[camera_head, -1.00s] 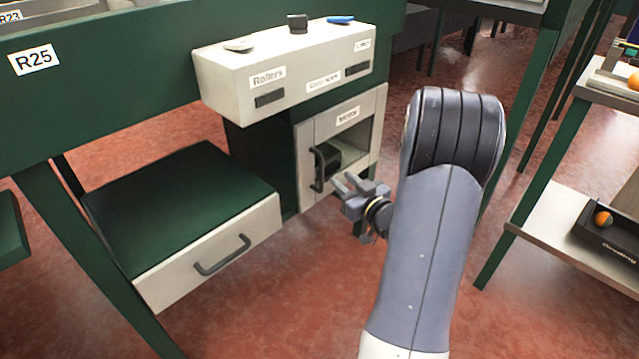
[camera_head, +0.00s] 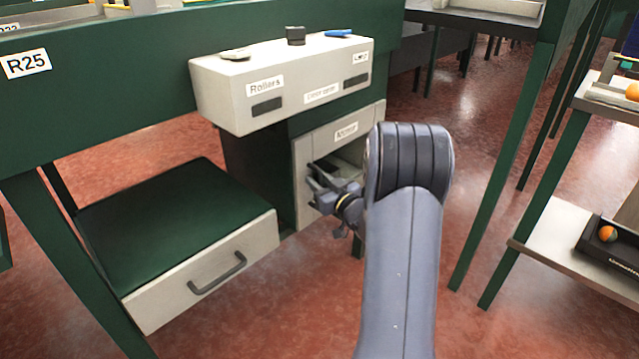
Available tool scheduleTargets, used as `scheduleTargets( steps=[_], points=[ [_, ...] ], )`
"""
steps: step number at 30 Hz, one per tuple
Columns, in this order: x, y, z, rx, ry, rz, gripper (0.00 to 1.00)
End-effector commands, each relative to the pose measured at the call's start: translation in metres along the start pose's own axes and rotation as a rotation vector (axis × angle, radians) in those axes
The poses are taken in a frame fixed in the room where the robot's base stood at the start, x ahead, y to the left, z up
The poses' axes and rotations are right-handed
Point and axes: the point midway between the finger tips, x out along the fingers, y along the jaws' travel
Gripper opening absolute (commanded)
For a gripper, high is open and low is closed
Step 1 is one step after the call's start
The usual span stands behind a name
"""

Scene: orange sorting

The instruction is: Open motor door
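The motor door (camera_head: 303,168) is a light grey framed door with a window and a label (camera_head: 346,132) near its top. It looks closed in the cabinet under the bench. Its dark upright handle is on the left side of the door and is now mostly hidden among my fingers. My gripper (camera_head: 318,180) is in front of the door at the handle, with its fingers looking spread. I cannot tell whether they touch the handle. My arm hides the right part of the door.
A control box (camera_head: 225,98) labelled Rollers juts out above the door. A green-topped drawer unit (camera_head: 155,222) with a dark handle stands at left. A shelf (camera_head: 558,240) with a black bin (camera_head: 612,255) is at right. Red floor is open between.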

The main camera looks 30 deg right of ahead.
Motion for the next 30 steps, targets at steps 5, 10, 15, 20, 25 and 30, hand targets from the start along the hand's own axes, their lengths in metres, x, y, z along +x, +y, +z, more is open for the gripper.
scheduleTargets(
  steps=[5, 10, 15, 20, 25, 30],
  points=[
    [0.0011, -0.0001, -0.0002, 0.000, 0.000, 0.000, 0.29],
    [0.0009, 0.0000, -0.0002, 0.000, 0.000, 0.000, 0.22],
    [0.0008, 0.0000, -0.0003, 0.000, 0.000, 0.000, 0.08],
    [0.0007, 0.0000, -0.0003, 0.000, 0.000, 0.000, 0.00],
    [0.0007, -0.0001, -0.0003, 0.000, 0.000, 0.000, 0.00],
    [0.0006, 0.0000, -0.0004, 0.000, 0.000, 0.000, 0.00]
  ],
)
